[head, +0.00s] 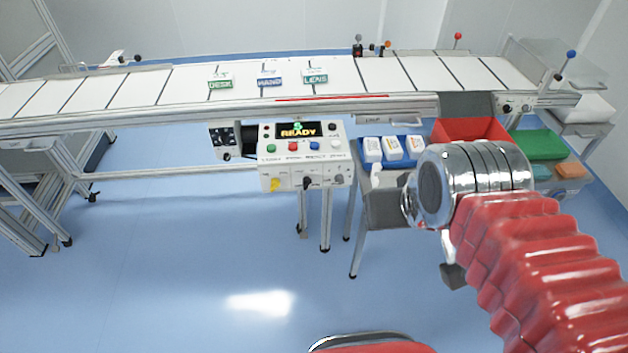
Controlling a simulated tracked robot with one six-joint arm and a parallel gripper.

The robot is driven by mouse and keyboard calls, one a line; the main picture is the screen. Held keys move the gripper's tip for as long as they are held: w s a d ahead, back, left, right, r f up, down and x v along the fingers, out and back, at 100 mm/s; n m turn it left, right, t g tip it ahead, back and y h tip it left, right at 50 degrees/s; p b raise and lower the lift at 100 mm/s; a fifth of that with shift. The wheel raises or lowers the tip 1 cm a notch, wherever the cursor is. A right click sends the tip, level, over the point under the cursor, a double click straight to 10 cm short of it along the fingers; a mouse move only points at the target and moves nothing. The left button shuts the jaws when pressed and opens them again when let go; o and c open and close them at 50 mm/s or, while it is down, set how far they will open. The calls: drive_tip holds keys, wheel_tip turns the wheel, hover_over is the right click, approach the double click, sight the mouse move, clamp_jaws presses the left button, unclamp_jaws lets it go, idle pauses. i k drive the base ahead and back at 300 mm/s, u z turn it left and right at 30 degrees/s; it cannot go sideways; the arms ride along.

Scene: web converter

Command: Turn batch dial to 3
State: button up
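The white control panel (300,158) is mounted on the front of the conveyor in the head view. Its display (297,131) reads READY. Along its lower edge are a yellow knob (274,185), a black knob (307,183) and a grey knob (338,180). The labels and dial positions are too small to read, so I cannot tell which knob is the batch dial or where it points. My red arm with its chrome wrist comes in from the right. The wrist end is to the right of the panel, apart from it. My gripper's fingers cannot be made out.
Green, blue and red buttons sit above the knobs. The conveyor (135,88) carries DESK, HAND and LENS cards. Right of the panel, a blue tray (376,160) holds white packs, near a red bin (470,128) and a green bin (540,144). Blue floor before the panel is clear.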

sight(339, 179)
drive_tip(key=u, duration=0.55)
drive_tip(key=k, duration=1.35)
drive_tip(key=u, duration=0.7)
drive_tip(key=i, duration=1.8)
drive_tip(key=z, duration=0.7)
